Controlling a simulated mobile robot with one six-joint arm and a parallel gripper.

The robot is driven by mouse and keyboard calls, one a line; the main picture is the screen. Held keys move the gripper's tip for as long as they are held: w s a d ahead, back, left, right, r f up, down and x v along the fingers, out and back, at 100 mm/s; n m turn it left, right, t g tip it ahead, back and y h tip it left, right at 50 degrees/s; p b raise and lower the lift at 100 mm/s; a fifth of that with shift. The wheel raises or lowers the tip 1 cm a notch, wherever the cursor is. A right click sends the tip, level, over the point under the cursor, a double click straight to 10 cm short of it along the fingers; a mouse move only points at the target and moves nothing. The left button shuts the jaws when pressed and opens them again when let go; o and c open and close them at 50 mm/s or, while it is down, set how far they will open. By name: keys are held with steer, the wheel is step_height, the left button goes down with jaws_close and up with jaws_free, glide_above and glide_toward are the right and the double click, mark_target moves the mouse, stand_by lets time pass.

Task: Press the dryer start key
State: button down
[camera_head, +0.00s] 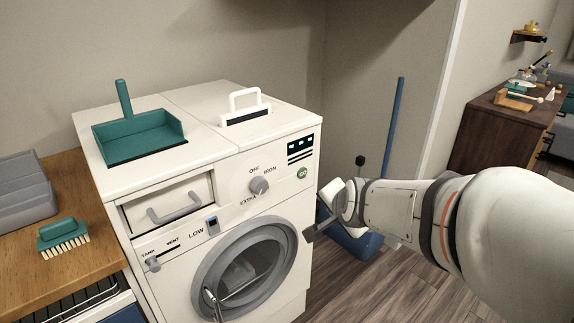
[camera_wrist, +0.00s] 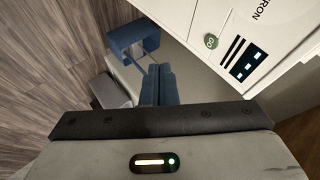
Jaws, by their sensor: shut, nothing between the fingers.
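The white dryer (camera_head: 170,250) stands at the left centre in the head view, with a round grey door below its control panel. My gripper (camera_head: 308,236) is shut and empty, at the dryer's right front edge and below the key in the head view. In the wrist view its closed fingers (camera_wrist: 160,70) appear apart from the key.
A grey dial (camera_head: 259,185) sits left of the key. A blue long-handled pan (camera_head: 352,240) stands on the floor beyond my gripper. A wooden counter (camera_head: 75,200) is at left.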

mark_target(302, 173)
steer(key=w+d+f+m+t+h+b, duration=0.1)
steer(key=w+f+m+t+b, duration=0.2)
steer(key=w+m+b, duration=0.3)
steer(key=w+d+f+m+t+h+b, duration=0.2)
steer(key=w+f+m+t+b, duration=0.2)
steer(key=m, duration=0.7)
steer(key=w+t+b, duration=0.2)
steer(key=w+b, duration=0.1)
steer(key=w, duration=0.1)
steer(key=shift+w, duration=0.35)
steer(key=shift+w, duration=0.1)
steer(key=w+a+p, duration=0.2)
steer(key=w+a, duration=0.3)
steer(key=w, duration=0.2)
steer(key=shift+w+a+f, duration=0.1)
steer(key=shift+a+f, duration=0.05)
stand_by(0.7)
